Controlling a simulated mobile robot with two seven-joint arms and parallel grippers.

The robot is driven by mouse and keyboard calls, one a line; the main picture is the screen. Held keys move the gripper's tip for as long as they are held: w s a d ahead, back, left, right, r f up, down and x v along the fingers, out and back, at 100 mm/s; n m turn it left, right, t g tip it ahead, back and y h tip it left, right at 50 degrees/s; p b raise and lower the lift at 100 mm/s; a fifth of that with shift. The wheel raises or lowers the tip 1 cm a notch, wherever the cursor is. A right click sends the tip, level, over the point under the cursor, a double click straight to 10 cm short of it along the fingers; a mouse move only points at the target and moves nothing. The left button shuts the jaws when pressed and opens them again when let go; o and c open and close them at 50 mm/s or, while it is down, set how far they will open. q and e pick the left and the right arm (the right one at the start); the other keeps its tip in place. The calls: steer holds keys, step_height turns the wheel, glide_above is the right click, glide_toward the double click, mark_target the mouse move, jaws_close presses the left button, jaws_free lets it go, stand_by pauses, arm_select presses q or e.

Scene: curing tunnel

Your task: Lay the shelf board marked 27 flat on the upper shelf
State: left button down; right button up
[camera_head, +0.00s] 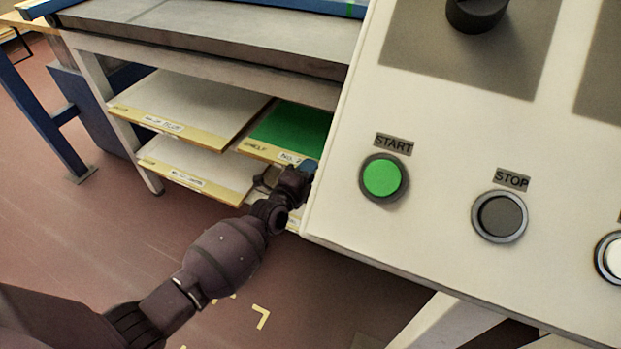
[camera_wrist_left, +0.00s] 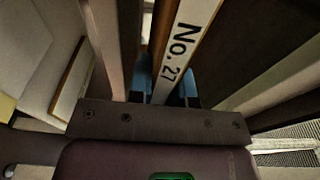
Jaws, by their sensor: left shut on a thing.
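The board marked No. 27 (camera_wrist_left: 190,40) shows its pale label edge between my left gripper's fingers in the left wrist view. In the head view, a green-topped board (camera_head: 292,128) with a yellow front edge reads "SHELF" and "NO. 2", the rest hidden at the panel. My left gripper (camera_head: 306,170) is at its front edge, and in the wrist view the blue fingertips (camera_wrist_left: 165,94) are shut on it. The board looks about level with the upper shelf's pale board (camera_head: 190,100), to its right. I cannot tell whether it rests on anything. My right gripper is not in view.
A control panel (camera_head: 450,190) with a green START button (camera_head: 382,178) and a STOP button (camera_head: 501,215) fills the right and hides the rack's right part. A lower pale board (camera_head: 195,165) lies under the upper one. The grey bench top (camera_head: 220,35) is above. Open floor lies at left.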

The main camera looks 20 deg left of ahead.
arm_select(q)
step_height(320, 180, down, 2)
steer(key=shift+w+f+b, duration=0.1)
steer(key=shift+f+b, duration=0.1)
steer(key=shift+b, duration=0.2)
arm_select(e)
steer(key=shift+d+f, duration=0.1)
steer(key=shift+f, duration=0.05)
arm_select(q)
steer(key=shift+f, duration=0.15)
steer(key=c, duration=1)
jaws_free()
steer(key=shift+f, duration=0.1)
steer(key=shift+c, duration=0.2)
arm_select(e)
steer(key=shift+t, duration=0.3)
